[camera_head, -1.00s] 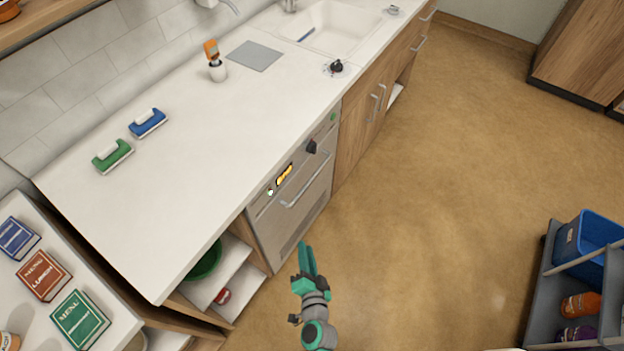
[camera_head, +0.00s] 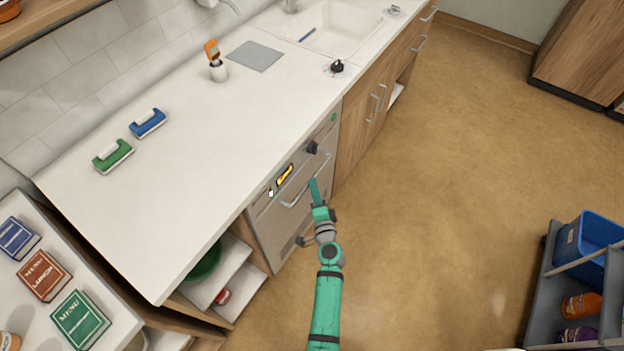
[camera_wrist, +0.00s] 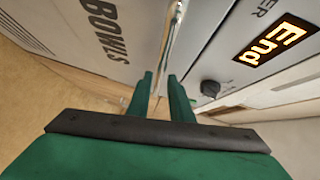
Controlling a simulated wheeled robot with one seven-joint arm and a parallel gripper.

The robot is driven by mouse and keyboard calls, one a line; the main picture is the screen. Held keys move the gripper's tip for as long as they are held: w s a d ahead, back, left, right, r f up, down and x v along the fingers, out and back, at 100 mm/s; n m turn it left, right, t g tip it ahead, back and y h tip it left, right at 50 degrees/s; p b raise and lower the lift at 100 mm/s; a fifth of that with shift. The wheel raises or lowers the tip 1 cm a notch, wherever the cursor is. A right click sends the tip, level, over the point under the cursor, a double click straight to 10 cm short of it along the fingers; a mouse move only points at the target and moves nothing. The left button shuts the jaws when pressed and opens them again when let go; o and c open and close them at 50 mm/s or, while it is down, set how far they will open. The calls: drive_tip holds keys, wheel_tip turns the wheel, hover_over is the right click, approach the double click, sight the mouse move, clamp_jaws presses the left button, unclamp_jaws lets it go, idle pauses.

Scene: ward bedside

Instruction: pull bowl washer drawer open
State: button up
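The bowl washer (camera_head: 283,228) is a grey steel unit under the counter, with its drawer front flush. Its bar handle (camera_head: 296,196) runs along the front below a lit display; the handle (camera_wrist: 172,40) shows in the wrist view as a shiny bar, beside the word BOWLS. My gripper (camera_head: 314,184) is at the handle's right part. In the wrist view my gripper (camera_wrist: 160,78) has its two green fingers apart, and the bar runs down towards the gap between their tips. I cannot tell whether they touch it. The display (camera_wrist: 275,40) reads End.
A black knob (camera_wrist: 210,88) sits on the washer front, close right of the fingers. The white counter (camera_head: 215,125) overhangs above. Open shelves with a green bowl (camera_head: 204,262) are to the left. Open floor (camera_head: 440,180) lies right, with a grey cart (camera_head: 540,300) beyond.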

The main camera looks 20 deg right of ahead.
drive_tip(key=shift+w+d+f, duration=0.15)
drive_tip(key=shift+w, duration=1)
drive_tip(key=shift+w+d+f, duration=0.15)
drive_tip(key=shift+w, duration=1)
clamp_jaws()
